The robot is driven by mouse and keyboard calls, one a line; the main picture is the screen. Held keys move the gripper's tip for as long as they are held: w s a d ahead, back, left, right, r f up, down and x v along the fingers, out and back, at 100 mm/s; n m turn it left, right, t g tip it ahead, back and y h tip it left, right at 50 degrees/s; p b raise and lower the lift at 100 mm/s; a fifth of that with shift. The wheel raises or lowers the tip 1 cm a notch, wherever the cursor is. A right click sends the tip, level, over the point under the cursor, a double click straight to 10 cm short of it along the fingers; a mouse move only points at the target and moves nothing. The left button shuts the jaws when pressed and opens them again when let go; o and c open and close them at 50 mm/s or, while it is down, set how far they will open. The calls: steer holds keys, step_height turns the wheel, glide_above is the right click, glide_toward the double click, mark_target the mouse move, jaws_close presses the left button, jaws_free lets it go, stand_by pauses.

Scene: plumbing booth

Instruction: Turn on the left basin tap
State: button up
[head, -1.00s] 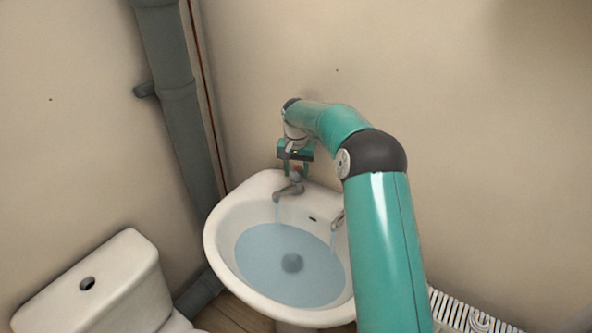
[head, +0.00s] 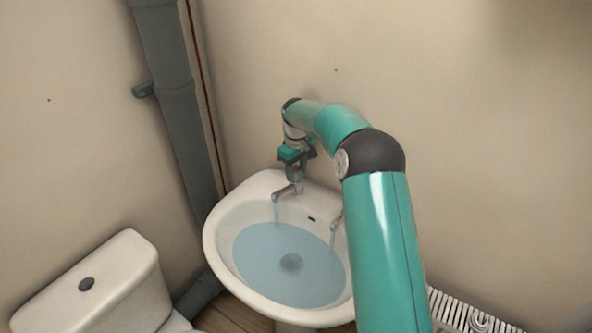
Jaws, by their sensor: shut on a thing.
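The left basin tap (head: 284,194) stands at the back of the white basin (head: 216,232). A stream of water runs from its spout into the basin. My gripper (head: 295,176) comes down from above and is shut on the top of this tap; the handle is mostly hidden by the jaws. The right basin tap (head: 336,219) is partly hidden by my arm, and a stream of water shows under it too.
Bluish water (head: 270,262) fills the bowl over the dark drain. A toilet cistern (head: 120,283) stands at the left. A grey pipe (head: 180,120) runs up the corner. A white radiator (head: 465,312) is at the lower right.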

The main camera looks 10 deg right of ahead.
mark_target(297, 169)
steer(key=n, duration=0.5)
steer(key=shift+n, duration=0.3)
stand_by(0.4)
steer(key=o, duration=1)
step_height(297, 169, up, 14)
steer(key=shift+d+f, duration=0.1)
